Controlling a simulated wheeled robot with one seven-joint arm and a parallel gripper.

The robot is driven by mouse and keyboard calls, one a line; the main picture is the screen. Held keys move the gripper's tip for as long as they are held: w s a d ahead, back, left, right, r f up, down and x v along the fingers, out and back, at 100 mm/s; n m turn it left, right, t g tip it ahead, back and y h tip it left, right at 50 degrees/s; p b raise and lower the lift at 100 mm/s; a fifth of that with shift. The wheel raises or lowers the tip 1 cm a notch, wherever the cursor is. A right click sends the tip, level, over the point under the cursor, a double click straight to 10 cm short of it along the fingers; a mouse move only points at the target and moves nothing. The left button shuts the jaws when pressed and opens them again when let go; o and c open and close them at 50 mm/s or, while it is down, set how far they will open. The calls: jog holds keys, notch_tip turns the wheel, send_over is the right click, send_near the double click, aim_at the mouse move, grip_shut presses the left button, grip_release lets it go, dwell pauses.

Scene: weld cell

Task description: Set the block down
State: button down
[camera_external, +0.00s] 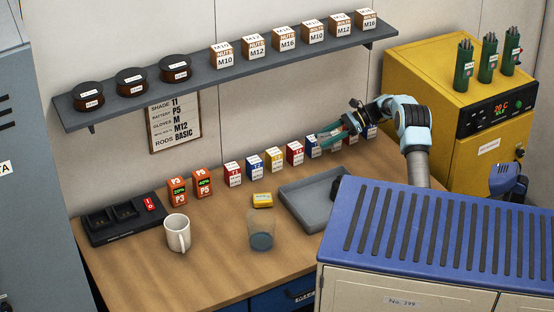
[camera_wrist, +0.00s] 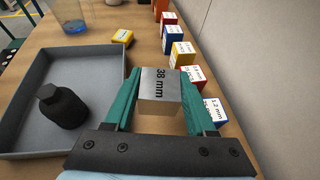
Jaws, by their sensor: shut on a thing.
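The block (camera_wrist: 159,92) is a silver metal cube marked "38 mm". My gripper (camera_wrist: 159,80) is shut on it, with a green finger on each side. In the external view my gripper (camera_external: 331,136) is over the back of the workbench (camera_external: 195,268), near the row of small boxes, and the block cannot be made out there. In the wrist view the block appears above the wood between the grey tray (camera_wrist: 92,72) and the boxes. Its underside is hidden, so I cannot tell whether it touches the bench.
The tray holds a dark knobbed weight (camera_wrist: 62,106). Several labelled boxes (camera_external: 276,160) line the wall. A yellow block (camera_external: 262,200), a clear cup (camera_external: 261,231) and a white mug (camera_external: 178,233) stand left of the tray. A shelf (camera_external: 197,86) hangs above. The front-left bench is clear.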

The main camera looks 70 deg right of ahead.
jog(key=w+a+n+g+y, duration=0.1)
jog(key=w+a, duration=1.3)
jog(key=w, duration=0.3)
jog(key=n+g+y, duration=0.1)
send_over(218, 211)
notch_tip(218, 211, down, 5)
jog(key=shift+f, duration=0.2)
jog(key=shift+d+f+p, duration=0.1)
jog(key=shift+f+p, duration=0.6)
jog(key=shift+f, duration=1.45)
jog(key=shift+f, duration=0.15)
jog(key=shift+c, duration=1.1)
grip_release()
